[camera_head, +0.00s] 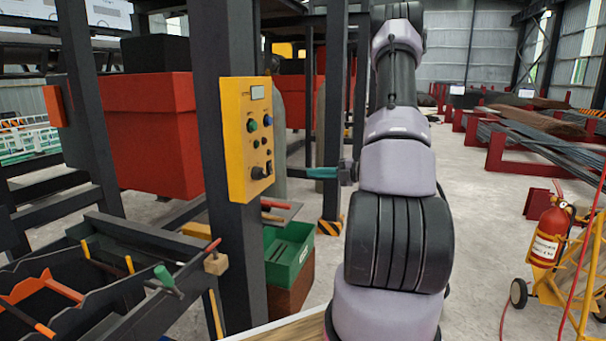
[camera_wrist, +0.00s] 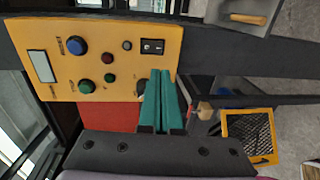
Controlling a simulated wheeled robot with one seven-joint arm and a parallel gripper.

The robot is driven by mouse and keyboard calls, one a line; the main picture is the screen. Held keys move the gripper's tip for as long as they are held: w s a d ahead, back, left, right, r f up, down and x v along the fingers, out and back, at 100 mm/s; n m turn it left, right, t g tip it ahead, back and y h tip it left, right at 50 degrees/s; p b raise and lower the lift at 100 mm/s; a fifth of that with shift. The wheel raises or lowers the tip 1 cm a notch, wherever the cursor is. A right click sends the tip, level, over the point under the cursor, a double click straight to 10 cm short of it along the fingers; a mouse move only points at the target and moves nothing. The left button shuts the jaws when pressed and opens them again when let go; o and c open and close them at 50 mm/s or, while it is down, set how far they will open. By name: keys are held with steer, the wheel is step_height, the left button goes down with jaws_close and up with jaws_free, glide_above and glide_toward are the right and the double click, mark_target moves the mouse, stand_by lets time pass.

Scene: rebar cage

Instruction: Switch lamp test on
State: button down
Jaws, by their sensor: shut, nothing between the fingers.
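A yellow control panel (camera_head: 240,105) is fixed to a dark post left of my arm, and it fills the upper left of the wrist view (camera_wrist: 110,45). It carries a display (camera_wrist: 41,66), a blue button (camera_wrist: 77,46), a green button (camera_wrist: 86,86), a red button (camera_wrist: 107,58), a small dark button (camera_wrist: 127,45) and a black rocker switch (camera_wrist: 152,46). A black knob (camera_head: 261,171) sits low on the panel; my fingers partly hide it in the wrist view. I cannot read which control is lamp test. My gripper (camera_head: 310,173) has teal fingers, shut and empty, pointing at the panel's lower part with a gap between.
A tray with tools (camera_head: 282,209) juts from the post below the panel. A green crate (camera_head: 287,255) stands beneath it. A tool rack (camera_head: 110,300) is at lower left. A fire extinguisher (camera_head: 549,235) on a yellow cart stands right. Open floor lies between.

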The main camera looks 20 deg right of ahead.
mark_target(272, 173)
steer(key=x, duration=1.2)
steer(key=shift+w+a, duration=0.2)
steer(key=shift+w+a+f, duration=0.1)
steer(key=f+v, duration=0.3)
steer(key=v, duration=1)
steer(key=shift+s+d+f, duration=0.15)
steer(key=shift+s+d, duration=0.25)
